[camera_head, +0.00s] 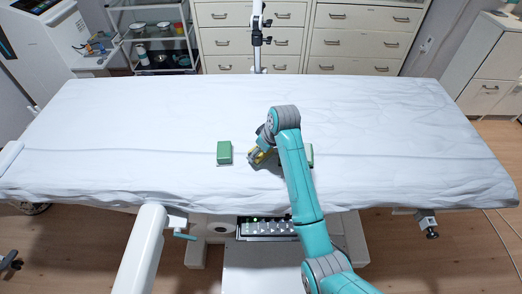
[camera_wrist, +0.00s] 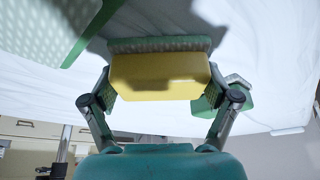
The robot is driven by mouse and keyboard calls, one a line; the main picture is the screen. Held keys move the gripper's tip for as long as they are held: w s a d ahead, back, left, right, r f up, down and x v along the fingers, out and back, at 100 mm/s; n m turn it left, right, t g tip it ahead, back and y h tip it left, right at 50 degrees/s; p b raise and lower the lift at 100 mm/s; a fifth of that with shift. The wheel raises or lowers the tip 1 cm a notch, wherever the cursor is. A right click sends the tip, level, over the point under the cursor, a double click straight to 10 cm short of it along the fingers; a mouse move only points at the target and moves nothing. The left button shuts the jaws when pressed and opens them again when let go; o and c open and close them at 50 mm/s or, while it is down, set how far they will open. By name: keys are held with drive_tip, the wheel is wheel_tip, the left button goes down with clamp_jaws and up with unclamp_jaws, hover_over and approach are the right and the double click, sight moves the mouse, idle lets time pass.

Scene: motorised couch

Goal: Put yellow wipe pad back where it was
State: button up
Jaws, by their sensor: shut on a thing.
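The yellow wipe pad (camera_wrist: 160,78) is between the two fingers of my gripper (camera_wrist: 158,98), which is shut on it. The pad has a grey-green textured layer along one side. In the head view only a bit of yellow shows at my gripper (camera_head: 257,157), low over the middle of the couch's near half; my arm hides the rest. I cannot tell whether the pad touches the sheet. A green pad (camera_head: 224,152) lies just left of my gripper. Another green pad (camera_head: 310,155) lies to the right, partly behind my arm.
The couch (camera_head: 370,110) has a wrinkled white sheet, clear apart from the pads. A jointed stand (camera_head: 257,40) rises at its far edge. Drawer cabinets (camera_head: 365,38) and a shelf trolley (camera_head: 155,40) stand behind. A white arm (camera_head: 145,245) rises at the near left.

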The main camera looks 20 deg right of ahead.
drive_tip(key=shift+f, duration=0.1)
drive_tip(key=o, duration=0.9)
drive_tip(key=v, duration=1.2)
